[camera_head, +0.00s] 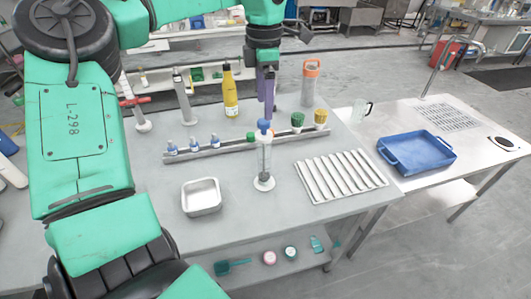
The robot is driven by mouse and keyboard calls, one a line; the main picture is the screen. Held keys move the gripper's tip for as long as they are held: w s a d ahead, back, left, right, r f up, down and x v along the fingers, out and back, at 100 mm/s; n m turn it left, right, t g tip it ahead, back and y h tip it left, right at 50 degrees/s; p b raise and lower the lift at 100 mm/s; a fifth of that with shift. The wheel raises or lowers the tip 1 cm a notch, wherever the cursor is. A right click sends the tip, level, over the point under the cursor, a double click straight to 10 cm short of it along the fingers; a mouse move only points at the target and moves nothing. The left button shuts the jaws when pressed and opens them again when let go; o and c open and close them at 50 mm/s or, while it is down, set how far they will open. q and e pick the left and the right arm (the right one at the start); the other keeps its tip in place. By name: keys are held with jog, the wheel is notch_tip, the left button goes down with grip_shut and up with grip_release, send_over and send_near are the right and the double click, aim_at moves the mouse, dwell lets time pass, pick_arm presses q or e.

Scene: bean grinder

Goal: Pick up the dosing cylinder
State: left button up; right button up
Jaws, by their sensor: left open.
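A slim clear cylinder (264,158) with a blue top and a round white foot stands upright on the grey table, near its middle. It looks like the dosing cylinder. My left gripper (268,112) comes down from the top of the view, with its purple fingers pointing down. Its fingertips show just above the blue top in the picture; I cannot tell the gap in depth. The fingers are seen nearly edge-on, open, with nothing visible between them. My right gripper is not in view.
A rail (240,145) with small capped bottles runs behind the cylinder. A yellow bottle (230,95) and an orange-topped clear container (310,82) stand farther back. A metal tray (201,208) is at left, a ridged rack (340,177) at right. A blue tray (416,163) sits on the side table.

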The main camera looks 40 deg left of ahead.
aim_at(264, 133)
pick_arm(q)
notch_tip(264, 133, down, 11)
jog(key=p, duration=0.3)
jog(key=shift+s+f, duration=0.1)
jog(key=shift+s, duration=0.05)
jog(key=shift+a+f, duration=0.1)
jog(key=shift+f, duration=0.3)
grip_shut()
dwell(0.8)
